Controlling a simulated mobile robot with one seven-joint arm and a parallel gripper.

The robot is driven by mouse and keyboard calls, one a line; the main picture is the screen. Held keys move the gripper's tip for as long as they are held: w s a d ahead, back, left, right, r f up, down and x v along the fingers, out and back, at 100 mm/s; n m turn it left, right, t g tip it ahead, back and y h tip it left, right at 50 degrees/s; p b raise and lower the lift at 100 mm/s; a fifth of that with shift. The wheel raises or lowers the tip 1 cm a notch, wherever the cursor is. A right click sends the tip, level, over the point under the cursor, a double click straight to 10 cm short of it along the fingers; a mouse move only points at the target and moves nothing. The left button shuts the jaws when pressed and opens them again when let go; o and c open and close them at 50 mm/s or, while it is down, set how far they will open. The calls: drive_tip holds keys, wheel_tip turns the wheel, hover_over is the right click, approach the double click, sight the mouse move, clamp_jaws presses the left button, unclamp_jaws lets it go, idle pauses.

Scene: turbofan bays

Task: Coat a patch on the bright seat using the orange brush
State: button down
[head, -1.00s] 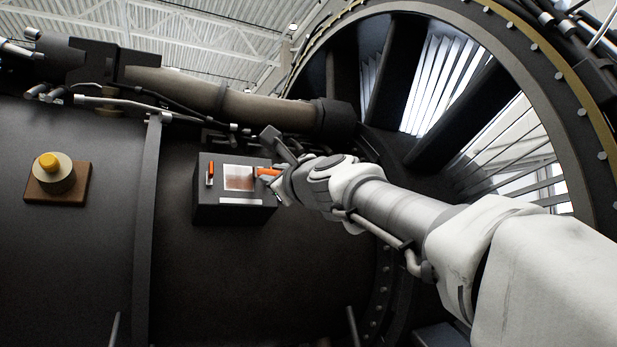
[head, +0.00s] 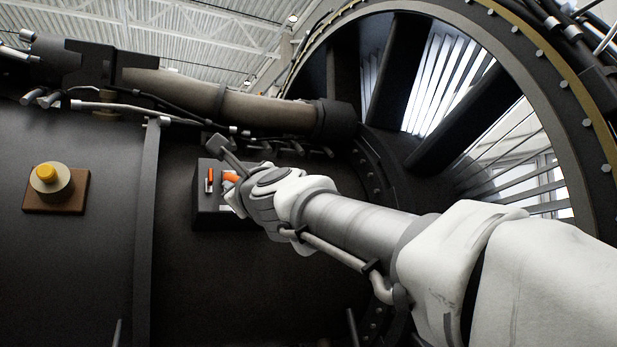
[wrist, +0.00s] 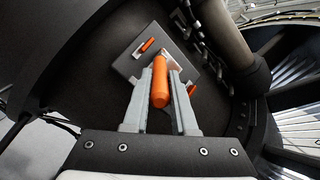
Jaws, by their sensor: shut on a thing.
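The orange brush (wrist: 160,82) is between the two grey fingers of my gripper (wrist: 163,74) in the wrist view, and the fingers are shut on its handle. In the head view a bit of the orange brush (head: 230,176) shows beside my gripper (head: 238,185), in front of the dark box (head: 207,208). The bright seat on the box's face is mostly hidden behind the gripper; a small pale, pinkish part of the seat (wrist: 169,57) shows past the brush in the wrist view. Whether the brush tip touches it cannot be told.
A small orange piece in a pale slot (head: 209,179) sits at the box's left. A yellow knob (head: 47,170) on a brown base is farther left on the dark casing. A thick pipe (head: 220,98) runs above the box. The fan ring (head: 545,60) curves at right.

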drive_tip(key=shift+a, duration=0.15)
drive_tip(key=shift+s, duration=0.1)
drive_tip(key=shift+s+d+r+p, duration=0.3)
drive_tip(key=shift+s+d, duration=0.2)
drive_tip(key=shift+s, duration=0.3)
drive_tip(key=shift+s+d+r+p, duration=0.25)
drive_tip(key=shift+s+d+r, duration=0.25)
drive_tip(key=shift+s, duration=0.25)
drive_tip(key=shift+s+d+r+p, duration=0.3)
drive_tip(key=shift+s+d, duration=0.2)
drive_tip(key=shift+s, duration=0.3)
drive_tip(key=shift+s+d+r+p, duration=0.3)
drive_tip(key=shift+s+d, duration=0.1)
drive_tip(key=shift+s, duration=0.2)
drive_tip(key=shift+s+d+r+p, duration=0.25)
drive_tip(key=shift+s+d, duration=0.1)
drive_tip(key=shift+s, duration=0.2)
